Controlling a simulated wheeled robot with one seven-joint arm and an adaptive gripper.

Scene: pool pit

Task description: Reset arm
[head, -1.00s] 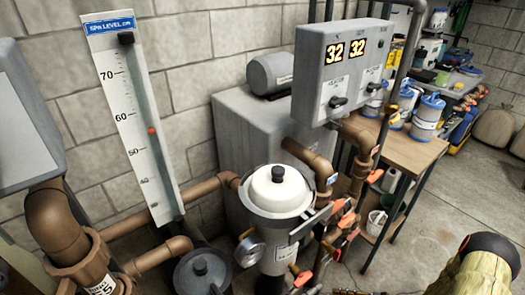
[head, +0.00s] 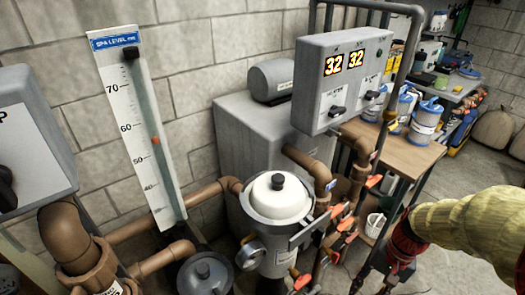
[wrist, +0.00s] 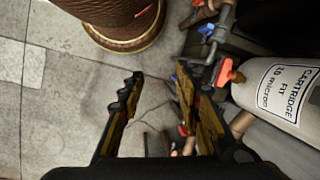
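My gripper (wrist: 157,88) is open in the wrist view, its two dark and yellow fingers apart with only floor and blurred pipework visible between them. In the head view my yellow-sleeved arm reaches in from the right edge, and my gripper (head: 378,272) hangs low at its red and black end. It is beside the pipes with orange-red valve handles (head: 345,222). I cannot make out the fingers clearly there.
A white cartridge housing (wrist: 285,92) is close on the right in the wrist view, and a brown ribbed cylinder (wrist: 122,22) is at the top. A white-lidded filter (head: 277,200), grey control box (head: 338,85) and wooden table (head: 410,150) stand nearby. Floor (wrist: 50,110) is clear on the left.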

